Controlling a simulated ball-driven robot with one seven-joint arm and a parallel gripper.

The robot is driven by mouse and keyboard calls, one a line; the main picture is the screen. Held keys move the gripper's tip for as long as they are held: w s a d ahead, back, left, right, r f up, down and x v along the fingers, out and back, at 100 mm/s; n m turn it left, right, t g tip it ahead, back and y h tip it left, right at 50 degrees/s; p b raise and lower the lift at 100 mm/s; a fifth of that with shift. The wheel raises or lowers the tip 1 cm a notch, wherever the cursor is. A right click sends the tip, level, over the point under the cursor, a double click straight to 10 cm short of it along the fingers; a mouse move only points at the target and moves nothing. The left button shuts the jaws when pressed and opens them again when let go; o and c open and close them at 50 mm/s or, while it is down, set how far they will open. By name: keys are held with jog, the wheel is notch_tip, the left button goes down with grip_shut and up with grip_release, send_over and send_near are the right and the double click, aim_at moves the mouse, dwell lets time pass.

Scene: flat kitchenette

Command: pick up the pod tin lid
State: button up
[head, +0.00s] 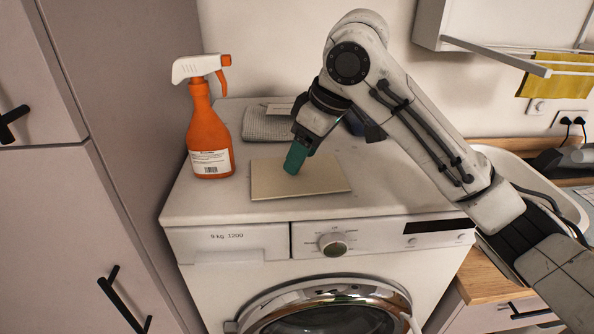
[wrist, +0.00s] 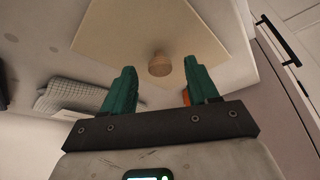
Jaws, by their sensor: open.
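The pod tin lid is a flat, cream, square board (head: 325,180) on top of the washing machine, near its front edge. In the wrist view my gripper (wrist: 159,70) is open, with one finger on each side of the knob in the picture. I cannot tell whether the fingers touch the lid.
An orange spray bottle (head: 208,135) stands just left of the lid. A folded grey cloth (head: 268,124) with a small pale item on it lies behind. A tall cabinet (head: 130,90) is at the left. The washing machine top (head: 395,180) is clear right of the lid.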

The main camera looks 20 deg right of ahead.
jog(key=shift+x, duration=1)
grip_shut()
jog(key=shift+r, duration=0.2)
